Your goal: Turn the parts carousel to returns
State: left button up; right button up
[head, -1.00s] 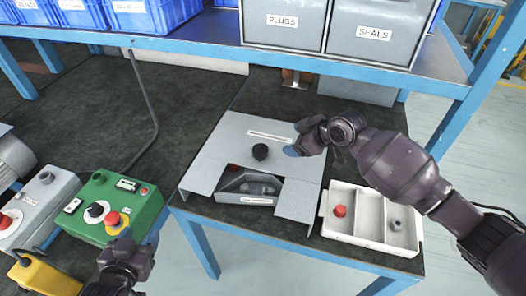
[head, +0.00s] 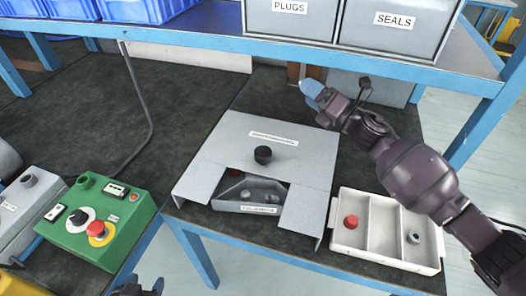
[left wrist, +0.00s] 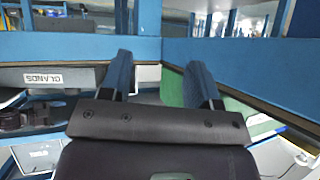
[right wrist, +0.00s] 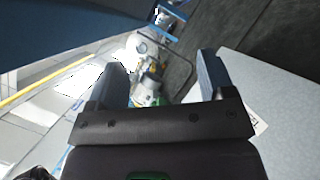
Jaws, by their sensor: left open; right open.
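The parts carousel stands on the bench as a flat grey cover (head: 225,150) with a black knob (head: 263,155) on top. A cut-out at its front shows one compartment (head: 250,190) with dark grey parts inside and a label too small to read. My right gripper (head: 313,92) is open and empty, above the bench behind the cover's back right edge, apart from the knob. In the right wrist view the cover (right wrist: 275,95) lies right of the open fingers. My left gripper (left wrist: 160,80) is open and empty; the head view shows only a sliver of it at the bottom edge.
A white tray (head: 365,252) with a red knob (head: 350,222) and a grey part (head: 413,238) stands right of the cover. A green control box (head: 100,220) with a red button stands left. The shelf (head: 300,55) with grey bins (head: 400,35) runs behind. Dark bench top between is clear.

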jog(key=s+a+f+n+g+y, duration=0.25)
jog(key=n+g, duration=0.35)
jog(key=n, duration=0.4)
jog(key=n+g+h, duration=0.4)
jog(key=n+g, duration=0.2)
jog(key=n, duration=0.1)
send_near(270, 151)
jog(key=shift+w+a+f, duration=0.15)
jog(key=shift+w+a, duration=0.15)
jog(key=shift+a, duration=0.25)
jog(key=shift+s+n, duration=0.25)
jog(key=shift+n, duration=0.15)
pick_arm(q)
notch_tip(270, 151, down, 2)
pick_arm(e)
jog(key=x, duration=1)
jog(key=shift+a+f, duration=0.2)
jog(key=shift+a, duration=0.15)
jog(key=c, duration=1.3)
